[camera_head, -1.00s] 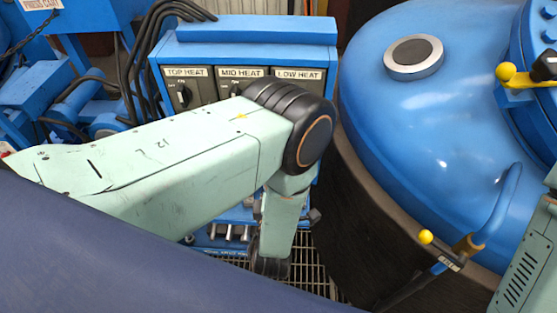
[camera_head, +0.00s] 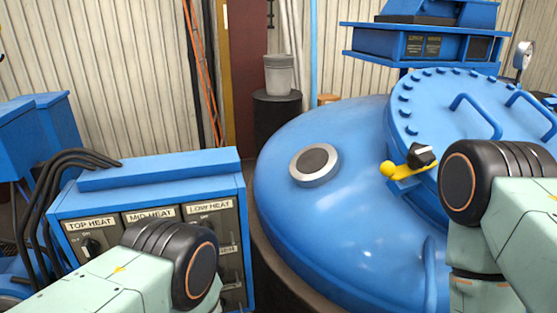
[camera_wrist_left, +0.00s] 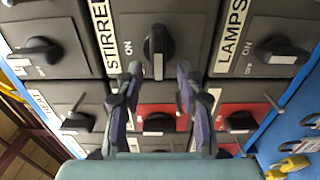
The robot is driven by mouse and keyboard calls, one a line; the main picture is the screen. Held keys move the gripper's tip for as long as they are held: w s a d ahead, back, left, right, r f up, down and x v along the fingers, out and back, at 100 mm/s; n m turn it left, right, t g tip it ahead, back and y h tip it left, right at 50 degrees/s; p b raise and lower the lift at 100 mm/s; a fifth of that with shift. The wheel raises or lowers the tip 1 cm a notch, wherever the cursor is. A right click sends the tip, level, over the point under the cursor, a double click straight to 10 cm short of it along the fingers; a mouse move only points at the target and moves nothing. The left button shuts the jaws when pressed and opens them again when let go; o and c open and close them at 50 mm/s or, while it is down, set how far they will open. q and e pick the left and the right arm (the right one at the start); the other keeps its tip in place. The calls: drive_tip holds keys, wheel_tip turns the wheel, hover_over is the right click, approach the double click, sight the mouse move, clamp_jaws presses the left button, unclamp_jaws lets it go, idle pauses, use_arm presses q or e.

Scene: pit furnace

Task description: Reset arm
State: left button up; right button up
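In the left wrist view my left gripper (camera_wrist_left: 158,88) is open and empty, its two dark fingers apart. It faces a switch panel (camera_wrist_left: 85,75). The black STIRRER knob (camera_wrist_left: 157,50) shows beyond and between the fingertips, and I see no contact. A LAMPS knob (camera_wrist_left: 280,50) is to the right, and red-backed switches (camera_wrist_left: 150,122) are below. In the head view my left arm (camera_head: 135,275) comes in at the lower left, in front of the heat control box (camera_head: 160,185). My right arm (camera_head: 500,220) is at the right. Neither gripper shows in the head view.
The large blue furnace (camera_head: 330,220) fills the middle and right, with a bolted lid (camera_head: 455,105) and a yellow-ended handle (camera_head: 388,169). Black cables (camera_head: 60,165) hang at the left. A grey bucket (camera_head: 279,75) stands on a black drum (camera_head: 275,112) behind.

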use_arm(q)
drive_tip(key=shift+s+r+m, duration=0.1)
drive_tip(key=shift+r+m, duration=0.05)
drive_tip(key=shift+m, duration=0.15)
drive_tip(key=shift+d, duration=0.1)
drive_tip(key=v, duration=0.7)
drive_tip(key=w+a+r+m, duration=0.1)
drive_tip(key=w+m, duration=0.5)
drive_tip(key=w, duration=0.1)
drive_tip(key=shift+a, duration=0.3)
idle(0.4)
drive_tip(key=shift+r+m, duration=0.1)
drive_tip(key=shift+m, duration=0.2)
